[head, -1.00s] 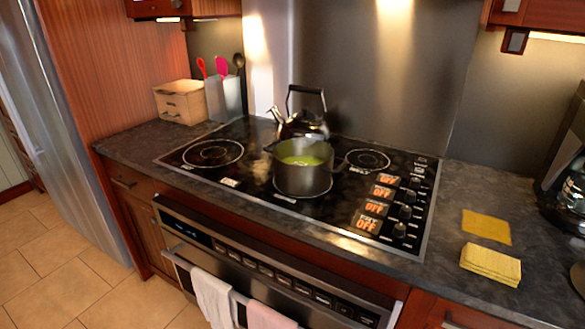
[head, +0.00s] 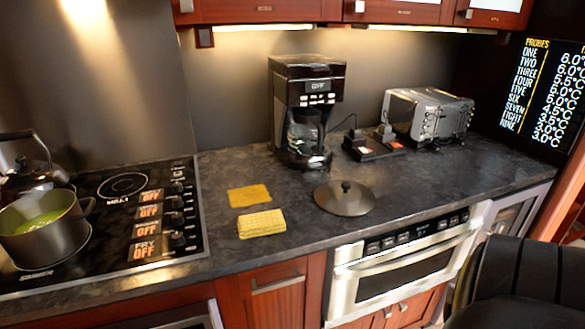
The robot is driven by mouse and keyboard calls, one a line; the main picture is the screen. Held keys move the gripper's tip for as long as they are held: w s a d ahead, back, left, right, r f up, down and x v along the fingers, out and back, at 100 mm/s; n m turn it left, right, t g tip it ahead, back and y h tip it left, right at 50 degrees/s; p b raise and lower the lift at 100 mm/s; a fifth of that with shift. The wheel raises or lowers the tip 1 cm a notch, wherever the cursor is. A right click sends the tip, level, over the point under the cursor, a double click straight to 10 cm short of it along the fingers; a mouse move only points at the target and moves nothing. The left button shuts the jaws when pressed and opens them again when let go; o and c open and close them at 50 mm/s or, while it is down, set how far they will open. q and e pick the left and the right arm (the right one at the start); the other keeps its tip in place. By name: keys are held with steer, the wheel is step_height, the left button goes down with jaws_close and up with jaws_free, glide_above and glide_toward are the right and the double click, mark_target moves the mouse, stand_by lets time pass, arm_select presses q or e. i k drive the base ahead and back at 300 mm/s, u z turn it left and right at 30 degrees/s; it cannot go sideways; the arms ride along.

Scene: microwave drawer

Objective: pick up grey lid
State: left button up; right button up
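The grey lid (head: 344,199) lies flat on the dark countertop, with a small dark knob in its middle facing up. It is near the counter's front edge, above the microwave drawer and in front of the coffee maker. Neither of my grippers shows in the head view.
A coffee maker (head: 305,112), a black stand (head: 372,147) and a toaster (head: 429,116) stand behind the lid. A pot (head: 44,229) and kettle are on the cooktop at left. A dark chair (head: 520,280) is at lower right. Counter right of the lid is clear.

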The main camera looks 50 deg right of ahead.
mark_target(340, 197)
steer(key=z, duration=0.55)
steer(key=k, duration=0.65)
steer(key=z, duration=1.4)
steer(key=i, duration=1.3)
steer(key=u, duration=0.35)
